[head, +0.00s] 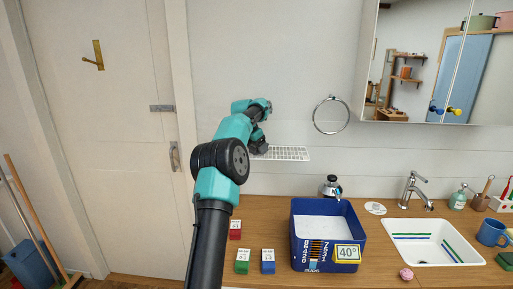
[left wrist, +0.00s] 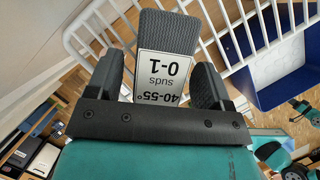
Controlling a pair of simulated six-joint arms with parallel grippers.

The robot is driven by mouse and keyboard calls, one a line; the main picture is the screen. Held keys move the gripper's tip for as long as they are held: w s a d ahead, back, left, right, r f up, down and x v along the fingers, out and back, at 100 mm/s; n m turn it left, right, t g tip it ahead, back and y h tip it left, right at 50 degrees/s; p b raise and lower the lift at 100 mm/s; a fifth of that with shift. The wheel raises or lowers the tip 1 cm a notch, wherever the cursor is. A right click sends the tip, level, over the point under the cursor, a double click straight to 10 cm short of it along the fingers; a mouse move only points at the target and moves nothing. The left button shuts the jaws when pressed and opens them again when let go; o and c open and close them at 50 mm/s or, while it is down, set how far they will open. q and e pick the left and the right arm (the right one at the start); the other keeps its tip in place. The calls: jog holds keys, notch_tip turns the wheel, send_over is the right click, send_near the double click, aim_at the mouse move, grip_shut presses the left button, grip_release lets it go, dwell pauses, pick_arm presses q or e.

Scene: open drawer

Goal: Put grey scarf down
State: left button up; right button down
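My left gripper (head: 260,146) is at the left end of the white wire rack on the wall. In the left wrist view, my left gripper (left wrist: 162,75) has its two dark fingers apart. A grey, ribbed-looking piece, likely the grey scarf (left wrist: 170,30), lies between them with a white label reading "40-55° suds 0-1" upside down. The scarf is not clearly visible in the head view. My right gripper is in neither view.
The wire rack (head: 285,153) sticks out above the wooden counter. A blue box (head: 328,262) with a "40°" label stands on the counter. Red, green (head: 242,262) and blue small boxes stand left of it.

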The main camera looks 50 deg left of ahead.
pick_arm(q)
jog(key=v, duration=1.2)
jog(key=shift+a+r, duration=0.1)
dwell(0.6)
